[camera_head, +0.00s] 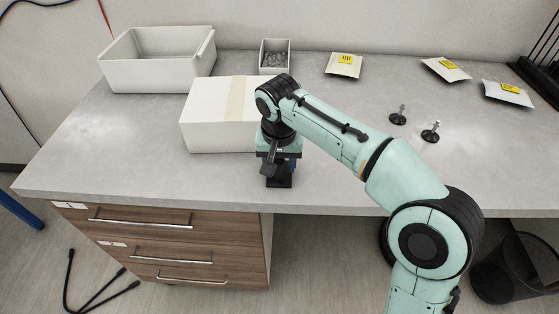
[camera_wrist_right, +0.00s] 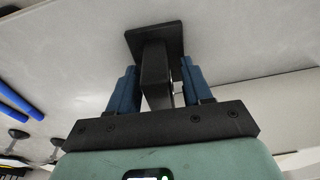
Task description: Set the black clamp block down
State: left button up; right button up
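The black clamp block (camera_head: 279,182) stands upright on the grey table near its front edge, its flat base appearing to rest on the top. In the right wrist view its stem (camera_wrist_right: 155,78) is between the two blue fingers, and its square base plate lies beyond them. My right gripper (camera_head: 281,166) points down around the stem. In the wrist view a narrow light gap shows between the stem and the right-hand finger, so the fingers look slightly open. The left-hand finger is very close to the stem. My left gripper is not in view.
A white taped box (camera_head: 218,116) stands just left of my right gripper. Behind are an empty white bin (camera_head: 150,75) and a small box of metal parts (camera_head: 274,57). Two levelling feet (camera_head: 398,117) and several labelled packets (camera_head: 344,65) lie right. The front-left table top is clear.

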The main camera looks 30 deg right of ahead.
jog(key=r+p, duration=0.1)
jog(key=r, duration=0.3)
jog(key=s+r+p, duration=0.1)
jog(key=r, duration=0.3)
jog(key=a+r+p, duration=0.1)
jog(key=r, duration=0.3)
jog(key=shift+s+r+p, duration=0.15)
jog(key=shift+s+p, duration=0.1)
jog(key=shift+p, duration=0.1)
